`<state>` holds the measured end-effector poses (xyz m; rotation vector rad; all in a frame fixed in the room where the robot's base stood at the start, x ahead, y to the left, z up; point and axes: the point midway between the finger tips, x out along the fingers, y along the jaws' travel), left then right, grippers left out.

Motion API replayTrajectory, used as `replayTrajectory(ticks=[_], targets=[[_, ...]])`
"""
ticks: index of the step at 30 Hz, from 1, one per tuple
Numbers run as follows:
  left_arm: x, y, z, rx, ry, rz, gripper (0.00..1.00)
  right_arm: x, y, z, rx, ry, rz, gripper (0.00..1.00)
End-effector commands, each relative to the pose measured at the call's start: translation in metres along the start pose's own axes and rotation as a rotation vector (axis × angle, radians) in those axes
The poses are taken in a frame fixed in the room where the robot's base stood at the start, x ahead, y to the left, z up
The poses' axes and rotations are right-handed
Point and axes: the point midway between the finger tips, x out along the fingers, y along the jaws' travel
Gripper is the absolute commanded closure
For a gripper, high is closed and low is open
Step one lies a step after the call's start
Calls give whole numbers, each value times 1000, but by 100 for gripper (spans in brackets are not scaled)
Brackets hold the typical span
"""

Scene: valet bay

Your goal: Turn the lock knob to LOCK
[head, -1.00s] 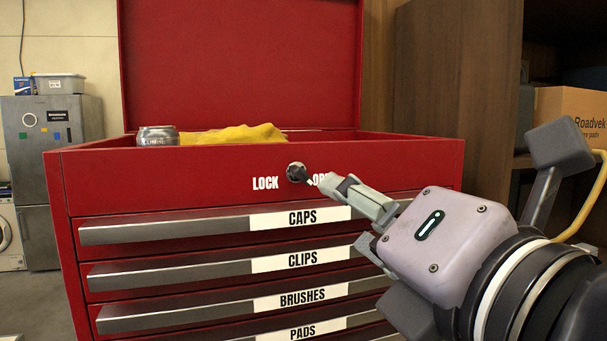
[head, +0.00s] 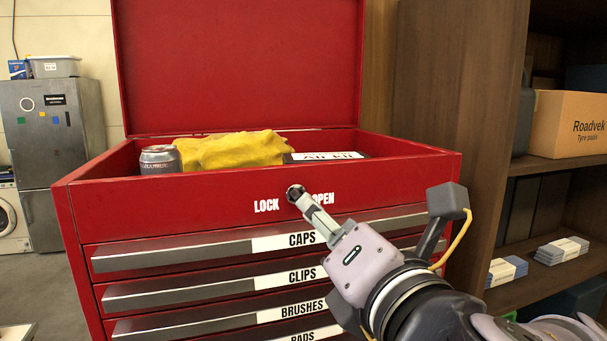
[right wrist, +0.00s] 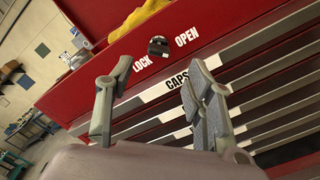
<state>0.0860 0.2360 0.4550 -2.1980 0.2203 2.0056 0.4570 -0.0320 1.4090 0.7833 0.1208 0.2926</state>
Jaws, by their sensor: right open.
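The dark round lock knob (head: 294,192) sits on the red tool chest's (head: 180,207) top front panel, between the white words LOCK (head: 266,206) and OPEN (head: 323,199). My right gripper (head: 310,205) is in front of the panel just below the knob, and its finger overlaps the knob's lower edge. The right wrist view shows the gripper (right wrist: 163,80) with its fingers apart and nothing between them. The knob (right wrist: 158,46) appears there beyond the fingertips, roughly in line with the gap. I cannot tell whether a finger touches it, or which way it points. My left gripper is out of view.
The chest's lid is raised. Its top tray holds a can (head: 160,160), a yellow cloth (head: 235,150) and a dark labelled item (head: 325,156). Labelled drawers with metal handles (head: 180,256) lie below the knob. A wooden shelf with a cardboard box (head: 568,123) stands at right.

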Motion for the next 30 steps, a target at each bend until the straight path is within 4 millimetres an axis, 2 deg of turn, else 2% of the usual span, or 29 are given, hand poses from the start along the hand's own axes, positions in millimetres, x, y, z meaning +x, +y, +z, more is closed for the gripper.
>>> replayTrajectory(ticks=[1,7,14,21,25,30], targets=[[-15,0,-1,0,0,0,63,3,4,4,-1,3,-4,52],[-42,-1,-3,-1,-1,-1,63,11,4,2,-4,8,0,52],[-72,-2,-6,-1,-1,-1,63,39,3,2,-4,7,-2,52],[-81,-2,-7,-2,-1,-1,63,80,1,-1,-3,5,0,52],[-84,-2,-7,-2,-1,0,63,92,0,-2,-3,5,2,52],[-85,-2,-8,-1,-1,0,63,98,0,-3,-4,5,3,52]])
